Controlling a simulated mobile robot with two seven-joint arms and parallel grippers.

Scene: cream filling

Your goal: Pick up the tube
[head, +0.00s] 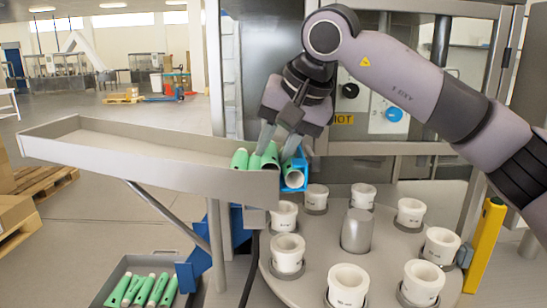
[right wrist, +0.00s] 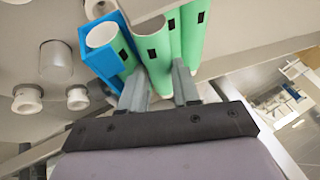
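Several green tubes with white open ends lie side by side at the right end of the tray (head: 150,160). The rightmost tube (head: 293,176) is in a blue holder (head: 304,170), and it also shows in the right wrist view (right wrist: 103,36). My right gripper (head: 278,140) is above the tubes, pointing down, with its fingers apart. In the right wrist view its fingertips (right wrist: 160,72) are on either side of the green tube (right wrist: 153,48) beside the holder. I cannot tell whether they touch it. My left gripper is not in view.
A round table (head: 390,268) with several white cups (head: 348,285) around a grey cylinder (head: 356,230) is at the right. A dark crate (head: 100,295) of green tubes (head: 142,288) is below the tray. A yellow post (head: 485,245) stands far right.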

